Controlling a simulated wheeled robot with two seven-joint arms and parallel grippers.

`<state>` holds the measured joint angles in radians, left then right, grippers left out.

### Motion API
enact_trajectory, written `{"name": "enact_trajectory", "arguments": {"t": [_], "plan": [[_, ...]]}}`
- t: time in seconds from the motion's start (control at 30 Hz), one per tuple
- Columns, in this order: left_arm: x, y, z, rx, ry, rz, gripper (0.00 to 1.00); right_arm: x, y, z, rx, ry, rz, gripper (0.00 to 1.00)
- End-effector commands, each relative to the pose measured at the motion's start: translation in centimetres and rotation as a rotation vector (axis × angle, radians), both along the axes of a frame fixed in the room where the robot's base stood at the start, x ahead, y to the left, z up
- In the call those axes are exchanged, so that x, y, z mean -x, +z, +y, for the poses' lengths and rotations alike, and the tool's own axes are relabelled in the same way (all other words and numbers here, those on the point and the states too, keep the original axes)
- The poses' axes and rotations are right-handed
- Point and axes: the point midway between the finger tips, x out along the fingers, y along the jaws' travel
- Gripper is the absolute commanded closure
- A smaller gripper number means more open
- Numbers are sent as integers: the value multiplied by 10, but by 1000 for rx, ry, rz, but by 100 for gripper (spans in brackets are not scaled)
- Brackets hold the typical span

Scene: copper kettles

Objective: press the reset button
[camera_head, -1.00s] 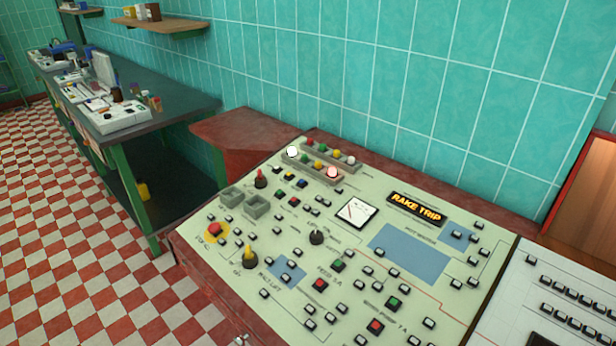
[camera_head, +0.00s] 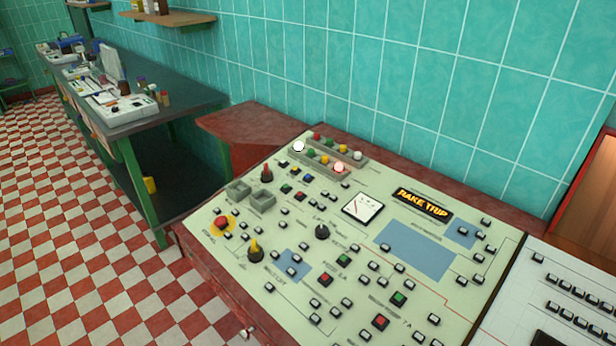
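A pale green control panel (camera_head: 395,315) with many small buttons fills the lower middle of the head view. Most button labels are too small to read, so I cannot tell which one is the reset button. A red mushroom button (camera_head: 221,222) on a yellow ring sits at the left edge. Green buttons (camera_head: 399,299) and red buttons (camera_head: 380,321) are at the lower middle.
A dark bench (camera_head: 190,106) with equipment is left. Checkered floor (camera_head: 80,250) is clear.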

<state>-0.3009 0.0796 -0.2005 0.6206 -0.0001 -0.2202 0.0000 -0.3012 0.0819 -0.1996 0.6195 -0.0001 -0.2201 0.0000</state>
Motion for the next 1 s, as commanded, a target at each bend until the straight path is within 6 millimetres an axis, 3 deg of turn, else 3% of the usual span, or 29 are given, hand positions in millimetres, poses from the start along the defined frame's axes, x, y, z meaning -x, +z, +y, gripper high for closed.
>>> {"name": "enact_trajectory", "arguments": {"t": [0.03, 0.2, 1.0], "plan": [[-1, 0, 0, -1, 0, -1, 60, -1, 0, 2, -1, -1, -1, 69], [-1, 0, 1, -1, 1, -1, 100, -1, 0, 6, -7, -2, -2, 69], [-1, 0, 1, -1, 1, -1, 100, -2, 0, -1, 1, 1, -2, 69]]}}
